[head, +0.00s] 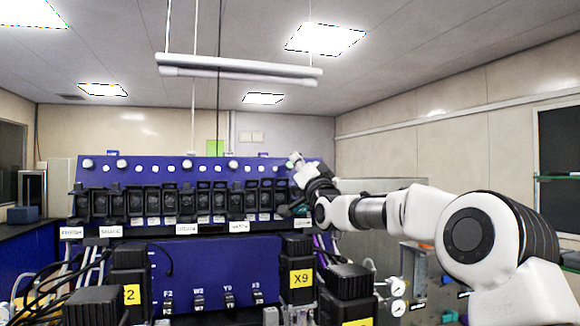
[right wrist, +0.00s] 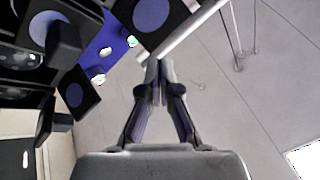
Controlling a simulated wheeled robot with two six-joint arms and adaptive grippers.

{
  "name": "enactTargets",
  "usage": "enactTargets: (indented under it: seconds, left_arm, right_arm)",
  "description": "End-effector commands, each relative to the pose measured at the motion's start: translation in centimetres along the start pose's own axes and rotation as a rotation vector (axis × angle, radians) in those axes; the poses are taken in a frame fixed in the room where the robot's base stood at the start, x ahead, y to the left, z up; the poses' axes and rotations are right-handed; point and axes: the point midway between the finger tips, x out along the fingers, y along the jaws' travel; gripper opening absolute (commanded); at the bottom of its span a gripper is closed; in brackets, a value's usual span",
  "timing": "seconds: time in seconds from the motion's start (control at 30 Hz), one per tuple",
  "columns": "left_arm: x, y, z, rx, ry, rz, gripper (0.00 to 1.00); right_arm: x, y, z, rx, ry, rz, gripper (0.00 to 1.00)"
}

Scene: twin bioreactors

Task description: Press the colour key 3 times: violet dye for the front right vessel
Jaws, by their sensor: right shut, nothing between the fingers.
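My right gripper (head: 296,160) is at the right end of the blue panel (head: 200,254), in front of its upper edge. In the right wrist view the two fingers (right wrist: 157,68) are shut together and empty. Their tips are close to the pale edge of a black unit with a blue round face (right wrist: 152,14); I cannot tell whether they touch. A small white knob with a green tint (right wrist: 131,41) is just left of the tips. I cannot make out which part is the colour key, nor any violet dye or the front right vessel. My left gripper is out of view.
A row of black units (head: 152,202) runs along the panel below several white knobs (head: 122,164). Black blocks with yellow labels, one marked X9 (head: 301,278), stand in front. Gauges (head: 398,288) and tubing are at the lower right. A lamp bar (head: 240,68) hangs above.

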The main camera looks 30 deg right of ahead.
Motion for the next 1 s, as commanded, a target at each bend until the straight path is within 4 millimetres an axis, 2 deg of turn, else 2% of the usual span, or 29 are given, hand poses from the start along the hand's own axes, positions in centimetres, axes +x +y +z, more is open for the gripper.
enactTargets:
  seconds: [0.17, 0.5, 1.0]
  left_arm:
    - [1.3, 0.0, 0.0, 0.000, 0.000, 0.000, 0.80]
    - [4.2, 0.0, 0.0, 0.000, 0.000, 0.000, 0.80]
    - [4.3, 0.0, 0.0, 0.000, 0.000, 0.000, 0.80]
  right_arm:
    - [-1.0, -0.3, -0.3, 0.000, 0.002, -0.001, 0.00]
    - [-3.8, -2.4, -2.4, 0.001, 0.002, -0.001, 0.00]
    - [-4.2, -3.0, -3.0, 0.000, 0.000, 0.000, 0.00]
